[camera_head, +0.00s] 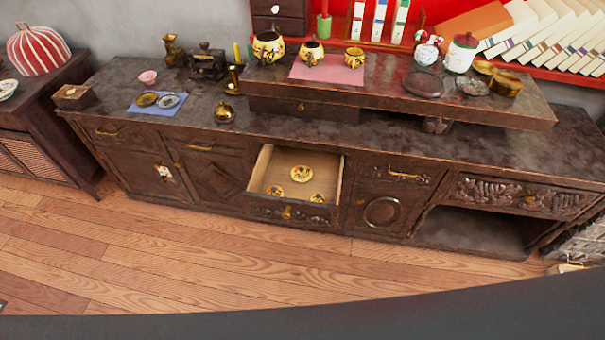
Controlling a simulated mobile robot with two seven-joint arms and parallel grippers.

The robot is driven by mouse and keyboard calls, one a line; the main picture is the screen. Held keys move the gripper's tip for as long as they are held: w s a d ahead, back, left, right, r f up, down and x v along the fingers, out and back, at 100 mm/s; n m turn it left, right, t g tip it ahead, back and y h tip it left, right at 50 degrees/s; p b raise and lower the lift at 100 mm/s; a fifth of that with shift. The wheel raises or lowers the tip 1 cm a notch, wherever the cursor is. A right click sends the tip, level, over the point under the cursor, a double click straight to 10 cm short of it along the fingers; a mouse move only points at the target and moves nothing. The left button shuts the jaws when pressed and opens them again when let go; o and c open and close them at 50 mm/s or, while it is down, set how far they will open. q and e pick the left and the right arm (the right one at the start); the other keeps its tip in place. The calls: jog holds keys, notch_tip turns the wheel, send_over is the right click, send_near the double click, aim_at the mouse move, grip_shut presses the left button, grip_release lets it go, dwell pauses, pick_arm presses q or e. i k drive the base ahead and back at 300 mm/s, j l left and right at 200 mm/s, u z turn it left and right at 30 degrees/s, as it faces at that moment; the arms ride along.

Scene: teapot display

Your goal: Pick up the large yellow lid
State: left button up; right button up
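Three round yellow lids with dark patterns lie in the open drawer (266,166) of the dark wooden cabinet. The large yellow lid (301,174) lies towards the back of the drawer. A smaller lid (274,191) is at the front left of the drawer, and another small lid (317,198) is at the front right, partly hidden by the drawer front. Three patterned yellow pots stand on the raised shelf above: a large one (268,48), a middle one (311,53) and a small one (354,57). Neither of my grippers is in view.
The raised shelf (440,108) overhangs the cabinet top behind the drawer. A golden bell-shaped object (224,113) stands on the cabinet top (130,115) left of the drawer. A pink mat (325,72) lies on the shelf. The wooden floor (190,255) before the cabinet is clear.

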aim_at(301, 173)
jog(key=i+l+u, duration=0.2)
jog(key=i+l, duration=0.15)
jog(key=l, duration=0.3)
jog(key=i+l+u, duration=0.15)
jog(key=l, duration=0.2)
jog(key=i+l+u, duration=0.1)
jog(key=l, duration=0.25)
jog(key=i+l+u, duration=0.1)
jog(key=l, duration=0.25)
jog(key=i+l+u, duration=0.1)
jog(key=l, duration=0.3)
jog(key=i+l+u, duration=0.1)
jog(key=l+u, duration=0.15)
jog(key=l, duration=0.15)
jog(key=z, duration=0.15)
jog(key=i+j, duration=0.05)
